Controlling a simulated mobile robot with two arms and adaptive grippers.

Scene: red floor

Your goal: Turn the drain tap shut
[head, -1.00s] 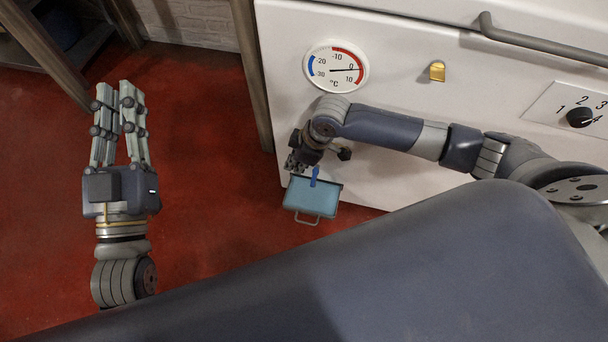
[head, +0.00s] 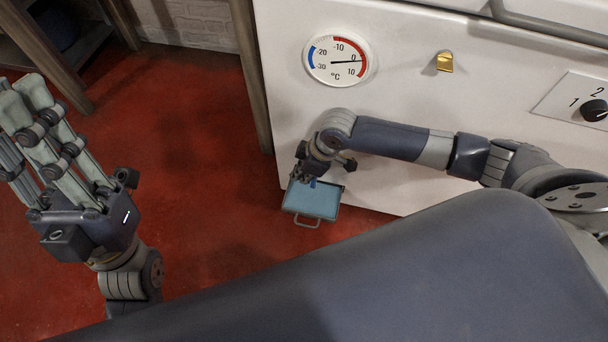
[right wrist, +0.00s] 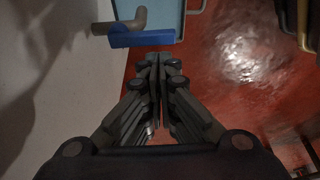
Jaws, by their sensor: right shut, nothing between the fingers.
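The drain tap shows in the right wrist view as a grey-brown bent pipe (right wrist: 128,24) coming from the white front on the left. Its blue lever (right wrist: 142,38) lies crosswise in that picture, pointing away from the white front. In the head view only a bit of the blue lever (head: 312,183) shows above the tray; my gripper and wrist hide the rest. My right gripper (head: 299,180) is low at the white front by the lever. In the wrist view its fingers (right wrist: 159,56) are together and empty, their tips just short of the lever. My left gripper (head: 14,120) is open and empty at the left edge.
A blue tray (head: 318,203) with a wire handle is under the tap on the red floor.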

